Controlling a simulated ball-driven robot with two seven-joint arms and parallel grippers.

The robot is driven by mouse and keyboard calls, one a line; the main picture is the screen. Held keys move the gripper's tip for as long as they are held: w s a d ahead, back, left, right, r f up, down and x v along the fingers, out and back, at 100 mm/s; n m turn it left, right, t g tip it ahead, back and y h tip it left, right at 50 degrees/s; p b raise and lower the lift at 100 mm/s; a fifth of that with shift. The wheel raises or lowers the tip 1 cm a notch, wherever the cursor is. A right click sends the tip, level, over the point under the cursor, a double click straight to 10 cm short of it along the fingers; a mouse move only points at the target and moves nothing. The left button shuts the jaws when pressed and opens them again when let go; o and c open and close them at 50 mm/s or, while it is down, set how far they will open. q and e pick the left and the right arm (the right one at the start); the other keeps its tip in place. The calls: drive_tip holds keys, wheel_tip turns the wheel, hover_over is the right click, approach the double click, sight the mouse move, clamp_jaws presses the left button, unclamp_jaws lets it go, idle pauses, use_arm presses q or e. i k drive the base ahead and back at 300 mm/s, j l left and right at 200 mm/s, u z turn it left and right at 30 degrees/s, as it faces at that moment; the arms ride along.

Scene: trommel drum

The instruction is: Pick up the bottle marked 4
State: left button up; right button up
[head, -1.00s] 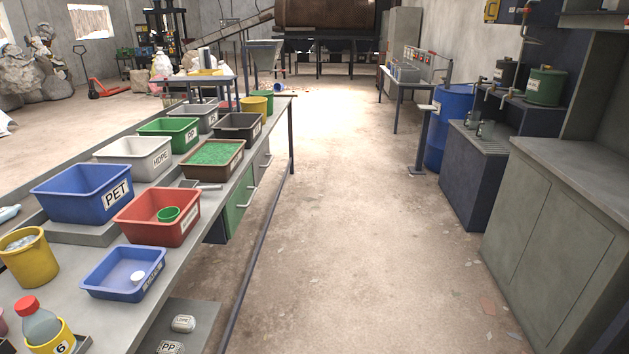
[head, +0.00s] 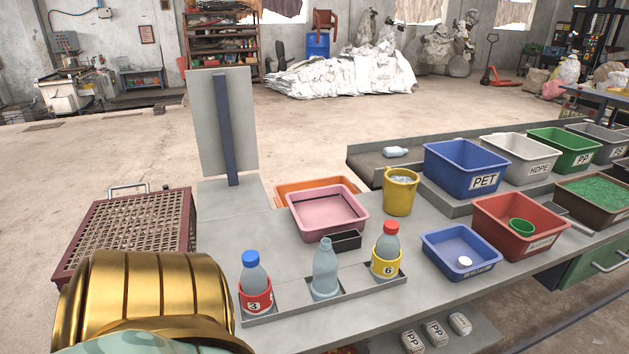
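No bottle with a visible 4 shows. Three bottles stand upright in a grey tray (head: 356,300) on the bench. The left one is a blue-capped bottle (head: 252,275) in a red holder marked 3. The middle one is a clear, uncapped bottle (head: 325,268) with no number that I can read. The right one is a red-capped bottle (head: 388,242) above a yellow holder marked 6 (head: 386,265). Neither of my grippers is in view; a gold part at the lower left looks like my own body.
Behind the tray are a pink bin (head: 327,211), a small black box (head: 341,241) and a yellow bucket (head: 400,192). A blue PET bin (head: 466,171) and other labelled bins stand to the right. A brown mesh crate (head: 128,236) is at left, beside an upright grey panel (head: 222,124).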

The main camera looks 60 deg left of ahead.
sight(324, 284)
drive_tip(key=u, duration=1.8)
